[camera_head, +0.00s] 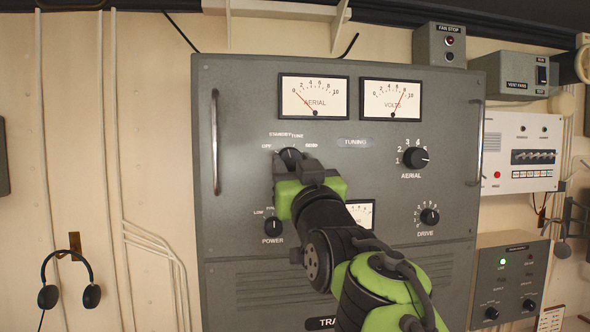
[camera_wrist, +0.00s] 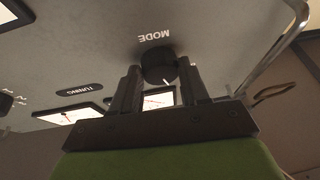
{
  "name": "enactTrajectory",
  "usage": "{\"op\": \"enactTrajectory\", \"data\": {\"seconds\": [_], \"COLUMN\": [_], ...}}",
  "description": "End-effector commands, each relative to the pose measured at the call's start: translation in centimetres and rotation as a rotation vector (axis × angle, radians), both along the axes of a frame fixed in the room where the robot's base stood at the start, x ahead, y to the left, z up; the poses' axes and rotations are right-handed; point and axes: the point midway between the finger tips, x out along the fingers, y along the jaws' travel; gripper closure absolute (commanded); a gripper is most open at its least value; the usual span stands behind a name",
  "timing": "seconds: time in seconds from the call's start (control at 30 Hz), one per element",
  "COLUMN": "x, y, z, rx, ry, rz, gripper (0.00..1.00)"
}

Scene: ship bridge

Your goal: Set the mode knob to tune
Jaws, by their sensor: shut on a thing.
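The mode knob (camera_head: 290,155) is a round black knob at the upper left of the grey transmitter panel, below the AERIAL meter. OFF, STANDBY, TUNE and a partly hidden label arc above it. My gripper (camera_head: 293,164) reaches it from below and hides its lower part. In the wrist view the knob (camera_wrist: 157,64) sits between the two fingers of my gripper (camera_wrist: 160,85), which are shut on its sides. That view is upside down, with MODE inverted above the knob. The white pointer line tilts slightly toward the STANDBY side of straight up; its exact setting is hard to tell.
The power knob (camera_head: 273,226) is just below left of my gripper. The aerial knob (camera_head: 416,158) and drive knob (camera_head: 429,216) are to the right. A vertical handle (camera_head: 215,142) stands at the panel's left edge, another (camera_head: 480,142) at its right.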

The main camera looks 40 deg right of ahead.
Motion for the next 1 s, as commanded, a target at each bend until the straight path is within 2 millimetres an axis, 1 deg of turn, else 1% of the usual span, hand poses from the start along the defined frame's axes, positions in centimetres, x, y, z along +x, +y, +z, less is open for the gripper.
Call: {"op": "enactTrajectory", "data": {"seconds": [0.3,0.7,1.0], "x": [0.16,0.32,0.38], "y": [0.35,0.6,0.64], "z": [-0.33,-0.09,0.04], "rx": [0.162,0.413,0.516], "ry": [-0.12,-0.289,-0.358], "rz": [0.003,0.004,0.003], "gripper": [0.86,0.86,0.86]}}
